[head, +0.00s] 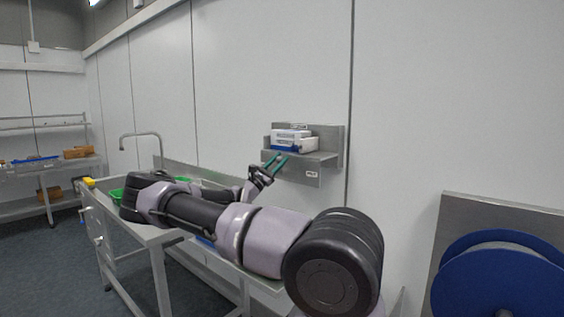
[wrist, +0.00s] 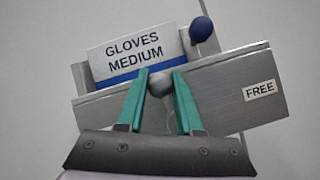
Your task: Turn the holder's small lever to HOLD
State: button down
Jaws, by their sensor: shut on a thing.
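The metal holder (head: 310,160) is fixed to the wall; in the wrist view its front plate (wrist: 225,88) looks tilted. A FREE label (wrist: 260,90) is on the plate's right part. My gripper (head: 273,162) is at the holder's left front. In the wrist view its two teal fingers (wrist: 160,84) are shut on a grey round knob (wrist: 159,83) at the plate's upper edge. The knob seems to be the small lever's end; its stem is hidden. No HOLD label is readable.
A white and blue GLOVES MEDIUM box (wrist: 130,55) sits in the holder behind the fingers. A metal bench (head: 150,235) with a tap (head: 140,136) is below left. A blue reel (head: 505,280) is at lower right. My arm hides part of the bench.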

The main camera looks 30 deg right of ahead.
jog(key=n+t+y, duration=0.1)
jog(key=n+t, duration=0.2)
jog(key=n, duration=0.1)
jog(key=w+f+n+t+y, duration=0.1)
jog(key=n+t+y, duration=0.1)
jog(key=n, duration=0.2)
jog(key=w+a+n+t+y, duration=0.1)
jog(key=n+t, duration=0.2)
jog(key=n, duration=0.2)
jog(key=shift+w+f+t, duration=0.15)
jog(key=shift+f+t, duration=0.15)
jog(key=shift+f, duration=0.05)
jog(key=n+y, duration=0.1)
jog(key=n, duration=0.1)
jog(key=f+n+t+y, duration=0.1)
jog(key=n, duration=0.1)
jog(key=n+y, duration=0.1)
jog(key=n, duration=0.1)
jog(key=shift+w+f+n+t+y, duration=0.3)
jog(key=shift+w+t+y, duration=0.1)
jog(key=shift+w+a+f+n+y, duration=0.1)
jog(key=shift+f+n+y, duration=0.25)
jog(key=shift+n+y, duration=0.55)
jog(key=shift+f+n+y, duration=0.35)
jog(key=shift+n+y, duration=0.05)
jog(key=shift+n, duration=0.9)
jog(key=shift+f, duration=0.1)
jog(key=c, duration=0.8)
grip_release()
jog(key=shift+c, duration=0.2)
